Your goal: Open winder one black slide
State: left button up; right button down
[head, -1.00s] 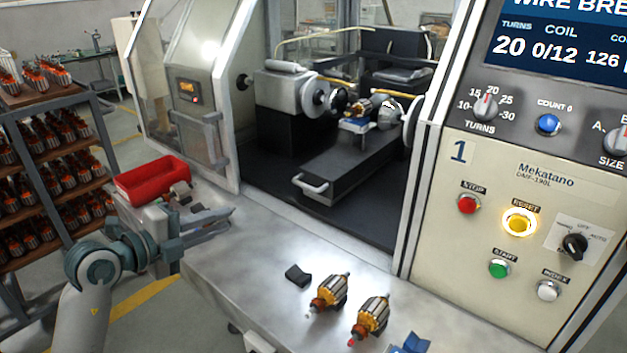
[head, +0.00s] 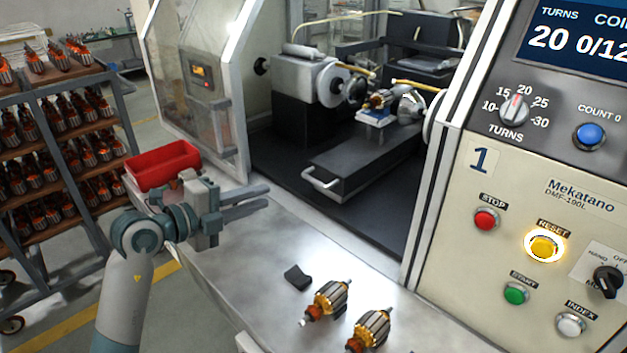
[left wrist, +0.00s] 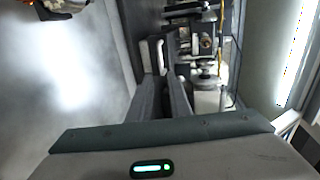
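The black slide (head: 365,155) lies inside winder one, with a silver bar handle (head: 322,182) on its front end. An armature (head: 380,100) sits on a blue-and-white support at the slide's back end. My left gripper (head: 268,195) is left of the handle and apart from it, over the front ledge. Its two fingers point toward the handle with a narrow empty gap between them. In the left wrist view, the fingers (left wrist: 162,78) point up the picture and the handle (left wrist: 151,55) shows near their tips. My right gripper is not in view.
Two armatures (head: 328,300) and a small black block (head: 298,277) lie on the metal ledge (head: 230,265). A red bin (head: 162,165) stands behind my left wrist. The winder's clear door (head: 200,85) is left of the opening. The control panel (head: 540,200) is at right.

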aim_at(311, 181)
pick_arm(q)
jog(key=p+x, duration=0.3)
jog(key=x, duration=1.2)
jog(key=shift+w+d+p, duration=0.2)
jog(key=shift+d+p, duration=0.05)
jog(key=shift+p, duration=0.15)
jog(key=shift+x, duration=0.75)
grip_shut()
